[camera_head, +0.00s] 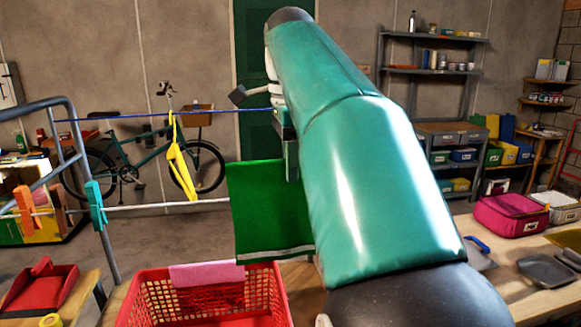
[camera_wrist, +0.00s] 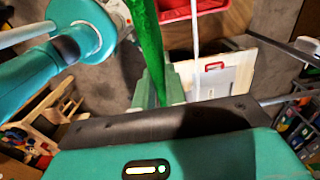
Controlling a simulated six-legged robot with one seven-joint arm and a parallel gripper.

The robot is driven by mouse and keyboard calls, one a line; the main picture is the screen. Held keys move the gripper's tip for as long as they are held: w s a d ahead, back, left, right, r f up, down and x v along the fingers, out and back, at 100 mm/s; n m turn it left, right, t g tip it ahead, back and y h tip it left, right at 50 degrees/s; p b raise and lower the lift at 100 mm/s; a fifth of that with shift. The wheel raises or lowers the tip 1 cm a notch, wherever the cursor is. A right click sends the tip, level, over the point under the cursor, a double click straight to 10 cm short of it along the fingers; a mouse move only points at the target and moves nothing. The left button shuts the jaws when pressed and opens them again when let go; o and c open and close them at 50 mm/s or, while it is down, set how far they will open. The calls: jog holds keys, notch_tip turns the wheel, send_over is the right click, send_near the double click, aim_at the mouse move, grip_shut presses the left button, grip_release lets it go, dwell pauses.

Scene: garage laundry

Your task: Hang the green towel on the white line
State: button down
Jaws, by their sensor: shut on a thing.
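The green towel (camera_head: 265,215) hangs flat from my gripper (camera_head: 291,160), with a pale stripe near its lower edge. In the wrist view the towel (camera_wrist: 148,45) runs edge-on between the fingers of my gripper (camera_wrist: 157,88), which is shut on it. The white line (camera_head: 165,206) runs in from the left and goes out of sight behind the towel, below its top edge. In the wrist view the white line (camera_wrist: 195,45) passes to the right of the towel, with a gap between them. My arm hides the line's right part.
A blue line (camera_head: 200,113) runs higher up. A yellow item (camera_head: 181,170) hangs near the white line. Teal (camera_head: 96,205) and orange (camera_head: 25,208) clothespins are at the left. A red basket (camera_head: 140,312) with a pink cloth (camera_head: 207,273) over its rim stands below the towel.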

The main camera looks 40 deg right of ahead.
jog(key=shift+w+d, duration=0.45)
jog(key=shift+w, duration=0.5)
jog(key=shift+w+d, duration=0.4)
jog(key=shift+w, duration=0.5)
jog(key=shift+w+d, duration=0.45)
jog(key=shift+w, duration=0.5)
jog(key=shift+s+f, duration=0.1)
jog(key=shift+f, duration=4.1)
jog(key=c, duration=1.4)
grip_release()
jog(key=shift+o, duration=0.2)
notch_tip(320, 180, up, 8)
jog(key=shift+f, duration=0.25)
